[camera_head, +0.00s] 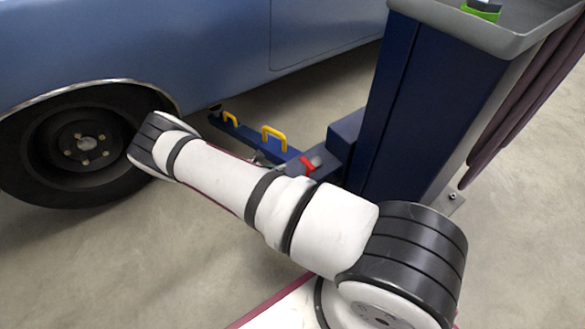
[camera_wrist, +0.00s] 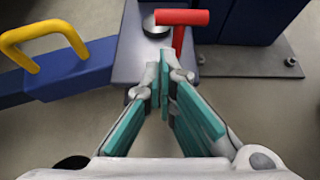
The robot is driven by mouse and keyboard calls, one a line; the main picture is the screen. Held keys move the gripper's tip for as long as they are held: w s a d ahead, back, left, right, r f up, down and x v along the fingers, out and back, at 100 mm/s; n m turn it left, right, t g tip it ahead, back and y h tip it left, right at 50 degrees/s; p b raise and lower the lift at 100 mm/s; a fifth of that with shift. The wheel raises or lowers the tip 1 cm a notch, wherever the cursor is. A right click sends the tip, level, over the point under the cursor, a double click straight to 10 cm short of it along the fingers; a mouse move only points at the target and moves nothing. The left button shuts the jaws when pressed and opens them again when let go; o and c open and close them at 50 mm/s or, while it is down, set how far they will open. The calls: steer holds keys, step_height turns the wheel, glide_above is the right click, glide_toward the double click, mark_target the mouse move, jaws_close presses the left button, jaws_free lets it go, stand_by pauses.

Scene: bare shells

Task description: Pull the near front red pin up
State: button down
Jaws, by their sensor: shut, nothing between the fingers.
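The red pin (camera_wrist: 182,17) has a T-shaped handle and stands on the blue-grey base in the wrist view, just beyond my fingertips. It also shows in the head view (camera_head: 307,166), small, beyond my forearm. My gripper (camera_wrist: 165,65) is shut and empty, its teal-padded fingers pointing toward the pin's stem. The fingertips look very near the stem, but I cannot tell whether they touch it. In the head view my arm hides most of the gripper.
A blue beam with yellow handles (camera_head: 273,137) runs left from the base toward the car wheel (camera_head: 84,143). A dark blue column (camera_head: 432,110) with a grey tray (camera_head: 470,38) rises at right. The blue car (camera_head: 190,45) stands behind. Open concrete floor lies lower left.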

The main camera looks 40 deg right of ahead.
mark_target(308, 171)
steer(key=b+x, duration=0.4)
steer(key=x, duration=0.6)
steer(key=shift+f, duration=0.1)
